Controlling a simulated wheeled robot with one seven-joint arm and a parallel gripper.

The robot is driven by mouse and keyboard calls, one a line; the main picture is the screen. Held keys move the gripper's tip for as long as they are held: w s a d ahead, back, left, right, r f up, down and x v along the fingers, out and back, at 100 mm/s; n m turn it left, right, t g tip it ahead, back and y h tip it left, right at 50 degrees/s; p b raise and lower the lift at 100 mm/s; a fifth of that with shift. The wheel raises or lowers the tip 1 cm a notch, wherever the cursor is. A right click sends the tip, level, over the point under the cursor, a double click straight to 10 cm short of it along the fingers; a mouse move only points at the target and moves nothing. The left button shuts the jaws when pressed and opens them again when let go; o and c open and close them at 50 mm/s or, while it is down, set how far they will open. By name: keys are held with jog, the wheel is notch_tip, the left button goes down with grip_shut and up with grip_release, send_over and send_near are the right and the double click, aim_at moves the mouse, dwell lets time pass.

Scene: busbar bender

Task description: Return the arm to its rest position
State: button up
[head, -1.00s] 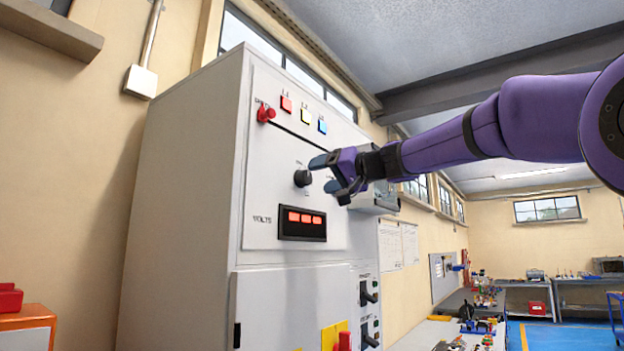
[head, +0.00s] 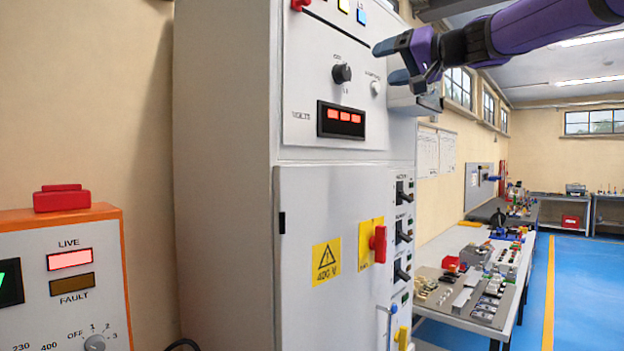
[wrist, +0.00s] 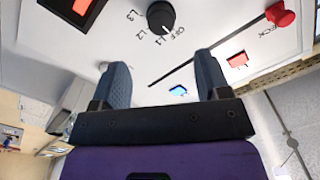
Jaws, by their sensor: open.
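My purple arm reaches in from the upper right in the head view. My gripper (head: 386,63) is open and empty, in front of the upper panel of the grey cabinet (head: 228,190). In the wrist view its two dark fingers (wrist: 163,85) stand apart with nothing between them. The black rotary knob (head: 342,73) is left of the fingers and apart from them. It also shows beyond the fingertips in the wrist view (wrist: 161,17), with labels OFF, L1, L2 and L3 around it.
A lit red VOLTS display (head: 341,120) sits below the knob. A red handle (head: 379,244) and black switches (head: 404,232) are on the cabinet front. An orange-edged tester (head: 62,280) stands at left. A cluttered bench (head: 470,300) is at right, with open blue floor beyond.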

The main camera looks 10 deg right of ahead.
jog(key=s+f+g+h, duration=0.3)
jog(key=s+f, duration=0.6)
jog(key=f, duration=0.4)
jog(key=s+f+g+h, duration=0.3)
jog(key=s+f+h, duration=0.1)
jog(key=s+f, duration=0.6)
jog(key=s+f+g+h, duration=0.3)
jog(key=s+f, duration=0.7)
jog(key=f, duration=0.7)
jog(key=shift+d+m+h, duration=0.3)
jog(key=shift+d, duration=0.1)
jog(key=shift+c, duration=0.4)
